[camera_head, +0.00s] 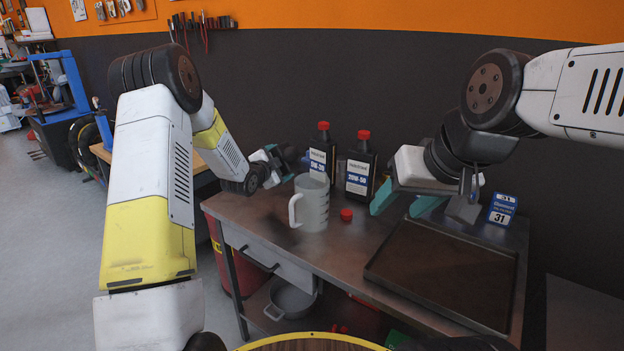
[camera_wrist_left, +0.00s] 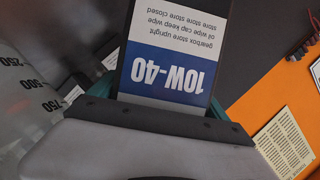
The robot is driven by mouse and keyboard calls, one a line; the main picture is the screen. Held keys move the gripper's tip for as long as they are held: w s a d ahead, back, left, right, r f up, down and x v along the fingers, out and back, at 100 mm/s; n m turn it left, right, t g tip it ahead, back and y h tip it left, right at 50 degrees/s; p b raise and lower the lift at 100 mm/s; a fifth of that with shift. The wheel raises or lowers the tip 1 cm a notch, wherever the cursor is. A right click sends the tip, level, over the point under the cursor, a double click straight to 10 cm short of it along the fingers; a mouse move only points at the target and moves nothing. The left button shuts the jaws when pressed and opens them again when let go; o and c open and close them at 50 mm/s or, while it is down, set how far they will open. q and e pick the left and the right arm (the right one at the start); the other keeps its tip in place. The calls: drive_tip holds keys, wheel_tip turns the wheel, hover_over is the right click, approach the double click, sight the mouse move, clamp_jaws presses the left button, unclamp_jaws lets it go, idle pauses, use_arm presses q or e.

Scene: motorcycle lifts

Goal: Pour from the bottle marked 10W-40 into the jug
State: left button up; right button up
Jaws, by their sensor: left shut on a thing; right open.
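The bottle marked 10W-40 (camera_wrist_left: 170,65) fills the middle of the left wrist view, dark with a white and blue label. My left gripper (camera_head: 277,165) is shut on it, behind and left of the jug in the head view, where the bottle is mostly hidden. The jug (camera_head: 314,207) is translucent grey with a handle on its left and stands upright on the bench. Its graduated wall (camera_wrist_left: 28,100) shows at the left of the wrist view. My right gripper (camera_head: 406,203) is open and empty, above the bench right of the other bottles.
A bottle marked 20W-50 (camera_head: 359,175) and another red-capped bottle (camera_head: 322,155) stand behind the jug. A loose red cap (camera_head: 346,215) lies right of it. A dark tray (camera_head: 440,275) covers the bench's right part; a blue calendar block (camera_head: 502,209) stands behind it.

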use_arm(q)
drive_tip(key=shift+w+a+f+m+t, duration=0.35)
drive_tip(key=shift+a+f+m+t, duration=0.1)
drive_tip(key=shift+f+m, duration=0.3)
idle(0.8)
drive_tip(key=shift+w+a+r+m+t, duration=0.15)
drive_tip(key=shift+a+r+m+t, duration=0.15)
drive_tip(key=shift+m, duration=0.35)
idle(0.6)
drive_tip(key=shift+s+d+r+m+t+b, duration=0.15)
drive_tip(key=shift+d+r+m+t, duration=0.1)
drive_tip(key=shift+r+m, duration=0.25)
drive_tip(key=shift+s+d+r+m+t+b, duration=0.15)
drive_tip(key=shift+d+r+m, duration=0.15)
drive_tip(key=shift+r, duration=0.35)
idle(4.1)
